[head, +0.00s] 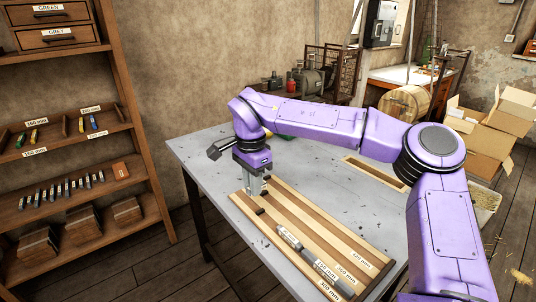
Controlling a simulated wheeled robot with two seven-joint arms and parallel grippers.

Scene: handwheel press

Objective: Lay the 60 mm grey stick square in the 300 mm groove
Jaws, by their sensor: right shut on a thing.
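My right gripper (258,192) points down over the far left end of a wooden grooved board (312,222). It is shut on a small piece, mostly hidden between the fingers, that looks like the grey stick; its length cannot be read. A short dark piece (260,211) shows on the board just below the fingers. Grey sticks (291,237) lie end to end in a groove along the board's near side. My left gripper is not in view.
The board lies on a grey metal table (215,160). A shelf (70,140) at the left holds labelled sticks, blocks and drawers. A shallow wooden tray (375,172) lies behind my right arm. Cardboard boxes (495,125) stand at the right. The table's left part is clear.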

